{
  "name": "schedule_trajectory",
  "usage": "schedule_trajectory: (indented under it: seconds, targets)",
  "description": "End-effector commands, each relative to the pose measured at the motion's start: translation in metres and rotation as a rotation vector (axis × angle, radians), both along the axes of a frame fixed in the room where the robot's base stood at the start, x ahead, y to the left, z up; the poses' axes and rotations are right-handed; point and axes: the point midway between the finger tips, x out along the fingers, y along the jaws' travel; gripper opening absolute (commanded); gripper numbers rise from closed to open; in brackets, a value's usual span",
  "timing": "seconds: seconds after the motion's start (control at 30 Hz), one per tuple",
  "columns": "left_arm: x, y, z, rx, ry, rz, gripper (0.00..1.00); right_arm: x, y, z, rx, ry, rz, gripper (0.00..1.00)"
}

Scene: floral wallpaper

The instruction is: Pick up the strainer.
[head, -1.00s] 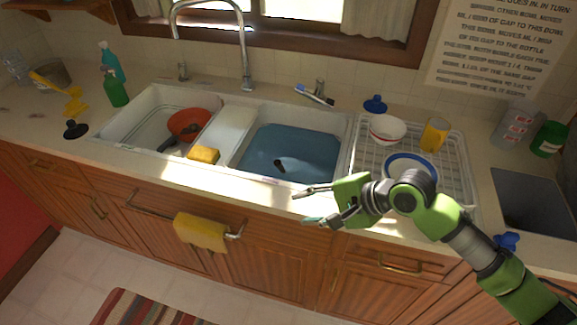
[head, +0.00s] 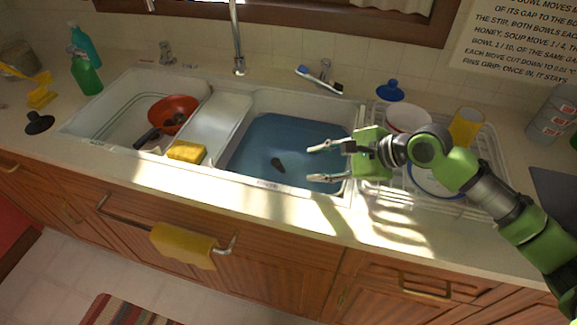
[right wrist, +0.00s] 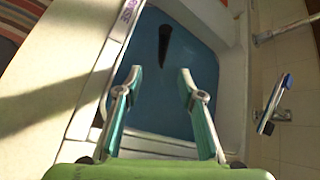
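An orange-red bowl-shaped thing (head: 172,112), possibly the strainer, sits in the left sink basin; a dark handle (head: 148,138) shows beside it, and I cannot tell if they are joined. A small dark elongated object (head: 278,164) shows in the blue water of the right basin. It also shows in the right wrist view (right wrist: 164,46), beyond the fingertips; I cannot tell what it is. My right gripper (head: 313,163) is open and empty over the right part of that basin. Its spread fingers show in the right wrist view (right wrist: 160,78). My left gripper is out of view.
A white divider (head: 215,128) separates the basins, with a yellow sponge (head: 186,151) at its front. A tall faucet (head: 237,40) stands behind. A dish rack (head: 470,190) with a bowl (head: 408,118) and yellow cup (head: 466,126) is right of the sink.

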Motion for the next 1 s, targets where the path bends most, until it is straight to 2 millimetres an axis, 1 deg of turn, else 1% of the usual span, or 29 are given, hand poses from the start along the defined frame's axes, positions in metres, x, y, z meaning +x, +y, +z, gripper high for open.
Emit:
schedule_trajectory:
  seconds: [0.03,0.13,0.27,0.4,0.53,0.8,1.0]
  targets:
    - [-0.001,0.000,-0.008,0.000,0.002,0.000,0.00,0.000,0.000,-0.008,0.000,0.000,0.000,0.36]
    - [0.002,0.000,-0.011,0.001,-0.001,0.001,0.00,0.001,0.002,-0.012,0.002,0.000,-0.001,0.36]
    - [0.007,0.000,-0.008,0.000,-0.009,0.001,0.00,0.008,0.014,-0.022,0.004,0.003,0.000,0.36]
    - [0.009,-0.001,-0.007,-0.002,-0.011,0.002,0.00,0.020,0.034,-0.039,0.003,0.002,0.001,0.36]
    - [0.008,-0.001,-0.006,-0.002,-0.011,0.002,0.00,0.030,0.048,-0.053,0.001,0.001,0.000,0.36]
    - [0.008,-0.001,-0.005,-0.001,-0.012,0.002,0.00,0.039,0.061,-0.066,0.000,0.000,0.000,0.36]
    - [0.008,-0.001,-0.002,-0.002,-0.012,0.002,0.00,0.054,0.077,-0.081,0.000,0.000,0.000,0.36]
